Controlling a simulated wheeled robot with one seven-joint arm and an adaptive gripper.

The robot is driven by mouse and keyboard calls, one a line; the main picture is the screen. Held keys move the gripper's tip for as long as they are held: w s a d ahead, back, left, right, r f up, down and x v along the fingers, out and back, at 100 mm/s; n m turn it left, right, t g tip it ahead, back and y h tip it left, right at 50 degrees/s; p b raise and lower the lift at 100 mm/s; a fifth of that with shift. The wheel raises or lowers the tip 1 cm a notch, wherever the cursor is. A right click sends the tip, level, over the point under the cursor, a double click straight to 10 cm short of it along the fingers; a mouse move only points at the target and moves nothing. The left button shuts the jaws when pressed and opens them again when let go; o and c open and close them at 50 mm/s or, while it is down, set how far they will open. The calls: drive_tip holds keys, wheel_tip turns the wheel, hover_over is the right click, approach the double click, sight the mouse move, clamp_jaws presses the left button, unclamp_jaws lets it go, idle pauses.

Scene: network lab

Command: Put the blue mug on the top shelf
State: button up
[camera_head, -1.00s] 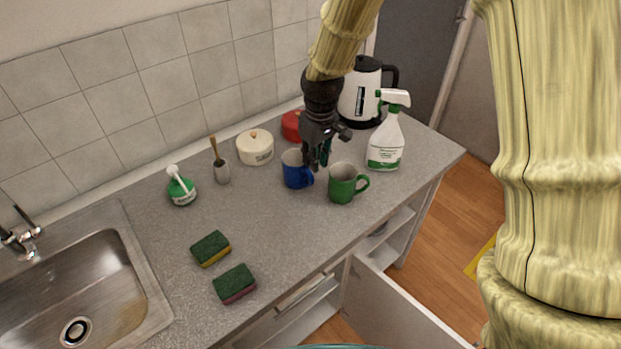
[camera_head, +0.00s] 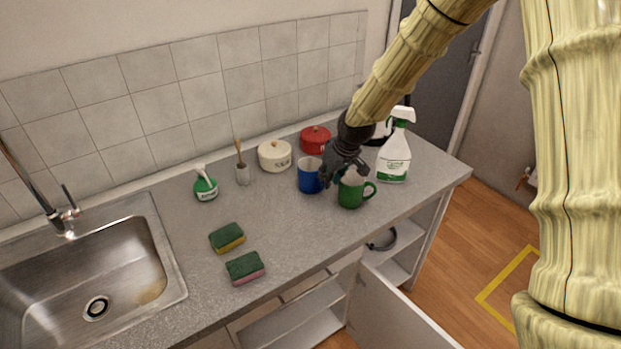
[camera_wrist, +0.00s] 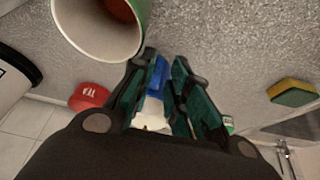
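The blue mug (camera_head: 309,176) stands upright on the grey counter, left of the green mug (camera_head: 350,191). My gripper (camera_head: 336,178) is low over the counter at the right side of the blue mug, close to the green mug. In the wrist view its fingers (camera_wrist: 168,66) are apart, and part of the blue mug (camera_wrist: 158,75) shows between them. I cannot tell whether they touch it. Shelves (camera_head: 400,240) show in the open cupboard under the counter; which is the top shelf is unclear.
The green mug is close by in the wrist view (camera_wrist: 104,28). Two sponges (camera_head: 227,238) lie left. A cupboard door (camera_head: 400,318) hangs open in front.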

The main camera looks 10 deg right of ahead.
sight(313, 179)
drive_tip(key=shift+w+a+f, duration=0.2)
drive_tip(key=shift+f, duration=0.25)
drive_tip(key=shift+w+p+x, duration=0.25)
drive_tip(key=shift+p+x, duration=0.75)
drive_tip(key=shift+x, duration=0.25)
drive_tip(key=shift+p+x, duration=0.45)
drive_tip(key=shift+x, duration=0.85)
drive_tip(key=shift+c, duration=0.4)
drive_tip(key=shift+r, duration=0.1)
clamp_jaws()
